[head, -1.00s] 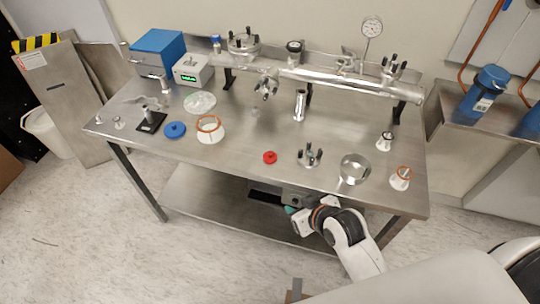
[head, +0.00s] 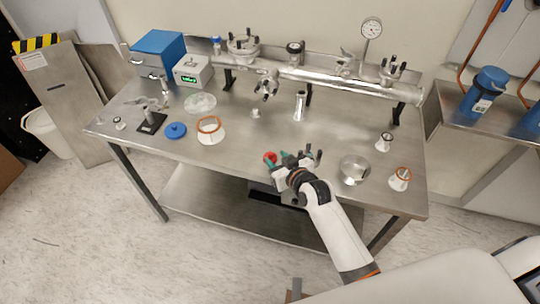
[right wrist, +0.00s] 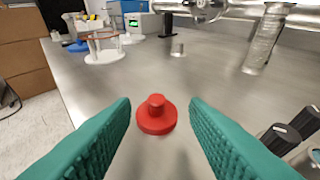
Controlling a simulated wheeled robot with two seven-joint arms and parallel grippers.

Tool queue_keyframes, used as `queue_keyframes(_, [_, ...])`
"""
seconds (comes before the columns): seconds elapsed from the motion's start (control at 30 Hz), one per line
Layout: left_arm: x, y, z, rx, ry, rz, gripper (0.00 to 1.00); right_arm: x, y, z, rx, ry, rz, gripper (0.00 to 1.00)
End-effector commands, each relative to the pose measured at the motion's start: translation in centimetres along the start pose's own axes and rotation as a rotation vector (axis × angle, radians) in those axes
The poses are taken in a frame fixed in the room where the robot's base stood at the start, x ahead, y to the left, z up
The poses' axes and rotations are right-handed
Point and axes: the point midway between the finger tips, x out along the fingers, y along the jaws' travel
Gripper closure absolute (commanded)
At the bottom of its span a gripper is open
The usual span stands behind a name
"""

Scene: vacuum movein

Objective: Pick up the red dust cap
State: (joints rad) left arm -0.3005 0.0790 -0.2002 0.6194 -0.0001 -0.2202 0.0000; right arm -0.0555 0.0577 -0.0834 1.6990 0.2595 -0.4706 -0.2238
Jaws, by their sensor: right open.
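The red dust cap (head: 269,157) lies on the steel table near its front edge, knob upward. In the right wrist view the cap (right wrist: 156,115) sits between and just beyond the two green fingertips. My right gripper (head: 280,161) is open and empty, low over the front of the table, beside the cap in the head view. In the right wrist view the right gripper's pads (right wrist: 158,130) stand apart with the cap centred in the gap, not gripped. My left gripper is not in view.
A flange with dark-tipped posts (head: 313,154) stands close to the right of my right gripper; its dark posts (right wrist: 290,130) show in the wrist view. A metal ring (head: 354,170) lies further right. A blue cap (head: 175,130) and white-based ring (head: 210,130) lie left. Table (head: 240,145) between is clear.

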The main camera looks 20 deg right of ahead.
Motion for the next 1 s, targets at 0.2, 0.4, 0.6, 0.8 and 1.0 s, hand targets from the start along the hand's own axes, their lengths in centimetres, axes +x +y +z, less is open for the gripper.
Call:
queue_keyframes(0.2, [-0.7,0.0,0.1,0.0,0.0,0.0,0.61,3.0,0.3,0.1,0.001,0.001,0.001,0.59])
queue_keyframes(0.4, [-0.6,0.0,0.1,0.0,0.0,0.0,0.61,4.7,0.3,0.0,0.001,0.001,0.0,0.59])
queue_keyframes(0.6, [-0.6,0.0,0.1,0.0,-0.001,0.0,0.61,4.8,0.3,-0.1,0.001,0.001,0.0,0.59])
queue_keyframes(0.8, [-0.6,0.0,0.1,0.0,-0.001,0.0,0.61,4.7,0.3,-0.1,0.001,0.002,0.0,0.87])
queue_keyframes(1.0, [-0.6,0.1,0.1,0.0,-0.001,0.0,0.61,4.7,0.3,-0.3,0.001,0.006,0.0,1.0])
